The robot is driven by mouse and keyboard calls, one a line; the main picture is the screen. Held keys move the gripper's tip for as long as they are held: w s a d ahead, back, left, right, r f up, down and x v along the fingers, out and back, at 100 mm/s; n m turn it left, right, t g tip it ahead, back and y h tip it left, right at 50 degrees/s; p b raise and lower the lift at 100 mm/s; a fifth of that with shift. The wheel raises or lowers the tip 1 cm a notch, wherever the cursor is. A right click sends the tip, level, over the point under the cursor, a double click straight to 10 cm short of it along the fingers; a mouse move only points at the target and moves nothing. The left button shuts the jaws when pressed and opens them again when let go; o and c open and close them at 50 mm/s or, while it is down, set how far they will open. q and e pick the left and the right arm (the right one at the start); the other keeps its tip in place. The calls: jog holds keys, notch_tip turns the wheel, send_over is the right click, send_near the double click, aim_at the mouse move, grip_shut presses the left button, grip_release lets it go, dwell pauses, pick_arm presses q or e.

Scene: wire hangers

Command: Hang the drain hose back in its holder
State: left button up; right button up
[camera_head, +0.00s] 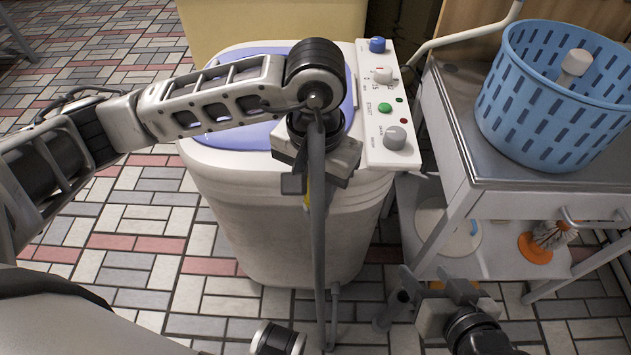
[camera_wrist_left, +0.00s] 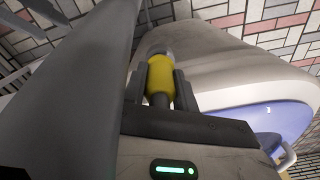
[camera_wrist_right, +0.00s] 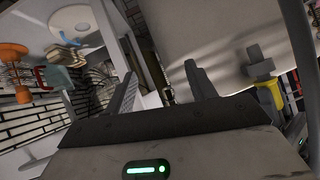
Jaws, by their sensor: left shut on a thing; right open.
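The grey drain hose (camera_head: 318,235) hangs upright in front of the washing machine (camera_head: 265,215), and it passes close by in the left wrist view (camera_wrist_left: 70,95). My left gripper (camera_head: 305,188) points down at the machine's front and is shut on a yellow collar (camera_wrist_left: 160,75) with a grey tip, seemingly part of the hose. The yellow part also shows in the right wrist view (camera_wrist_right: 270,93). How it joins the long tube is hidden. My right gripper (camera_head: 438,285) is open and empty, low between machine and cart. I cannot clearly make out the holder.
The machine's control panel (camera_head: 388,110) has several knobs. The tiled floor (camera_head: 140,240) at left is clear.

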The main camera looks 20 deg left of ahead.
pick_arm(q)
jog(key=shift+f+b, duration=0.7)
pick_arm(e)
jog(key=shift+s+a+r+t, duration=0.15)
jog(key=shift+a+t, duration=0.05)
jog(key=shift+t, duration=0.2)
pick_arm(q)
jog(key=o, duration=1)
jog(key=shift+o, duration=0.2)
pick_arm(e)
jog(key=shift+r, duration=0.25)
pick_arm(q)
notch_tip(320, 180, up, 16)
jog(key=p, duration=0.3)
pick_arm(e)
jog(key=shift+s+d+f+g, duration=0.1)
jog(key=shift+d+f+g, duration=0.1)
jog(key=shift+f+g, duration=0.2)
jog(key=shift+s+d+f+g, duration=0.1)
jog(key=shift+d+f+g, duration=0.15)
jog(key=shift+f, duration=0.25)
pick_arm(q)
jog(key=shift+r, duration=0.1)
pick_arm(e)
jog(key=shift+r, duration=0.1)
